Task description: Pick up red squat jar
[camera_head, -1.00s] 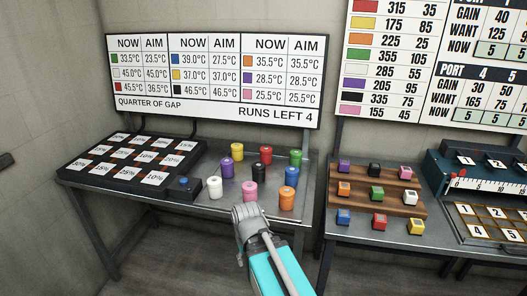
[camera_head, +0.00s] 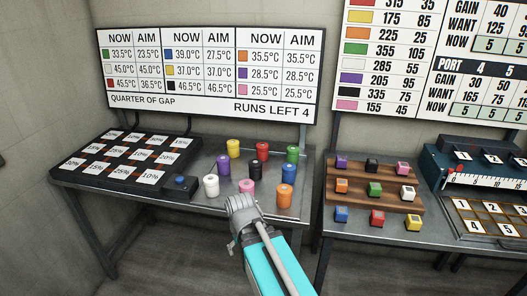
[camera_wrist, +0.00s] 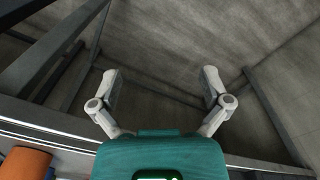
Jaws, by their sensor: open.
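The red squat jar (camera_head: 262,151) stands upright in the back row of the jars on the left table, between the yellow jar (camera_head: 233,147) and the green jar (camera_head: 292,154). The black jar (camera_head: 264,170) is just in front of it. My gripper (camera_head: 241,204) is at the table's front edge, in front of the pink jar (camera_head: 247,188) and well short of the red jar. In the wrist view my gripper (camera_wrist: 160,82) has its fingers wide apart with nothing between them; the red jar is not in that view.
White (camera_head: 211,185), purple (camera_head: 223,165), blue (camera_head: 289,173) and orange (camera_head: 285,196) jars stand around it. A black tray of percentage cards (camera_head: 130,158) fills the table's left. A wooden rack of coloured blocks (camera_head: 372,190) stands on the right table.

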